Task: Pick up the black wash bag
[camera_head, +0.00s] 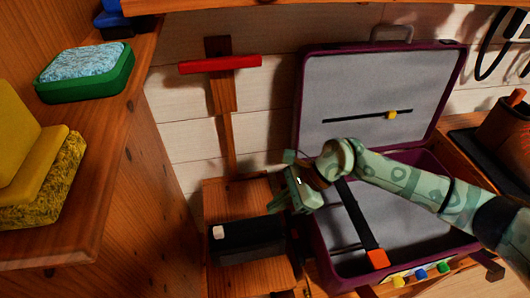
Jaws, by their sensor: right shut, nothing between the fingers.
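The black wash bag (247,241) is a dark, box-like bag with a small white tab at its left end. It lies on a wooden stool-like surface (236,190) left of the open suitcase. My right gripper (276,207) is shut and empty. In the picture it is just above and right of the bag's right end; I cannot tell how far apart they are. The wrist and fingers cover part of the area by that end. My left gripper is not in view.
An open purple suitcase (309,126) with grey lining and a dark strap stands on the right, beneath my right arm. A brown holder (505,135) is far right.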

